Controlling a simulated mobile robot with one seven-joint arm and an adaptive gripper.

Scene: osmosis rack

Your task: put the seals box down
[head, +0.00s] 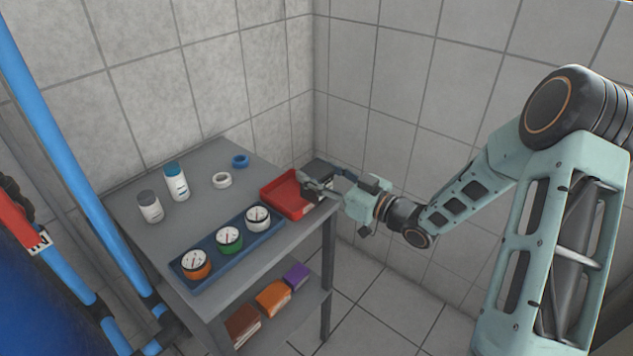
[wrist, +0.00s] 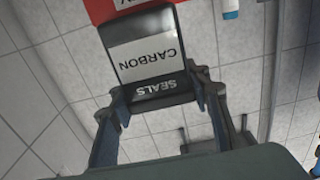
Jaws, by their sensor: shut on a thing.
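My gripper (head: 314,185) is at the right end of the grey rack's top shelf (head: 205,210), beside the red tray (head: 287,194). In the wrist view its fingers (wrist: 160,90) are shut on the dark seals box (wrist: 160,90), whose near face reads SEALS upside down. A dark box shape (head: 318,167) shows at the gripper in the head view. Whether the seals box touches the shelf or tray is hidden.
A blue tray (head: 212,277) holds three gauges. Two white bottles (head: 176,183), a white ring (head: 222,180) and a blue ring (head: 240,161) stand behind. The lower shelf holds brown, orange and purple packs (head: 273,298). Tiled walls close the back and right; shelf room is clear between the rings and trays.

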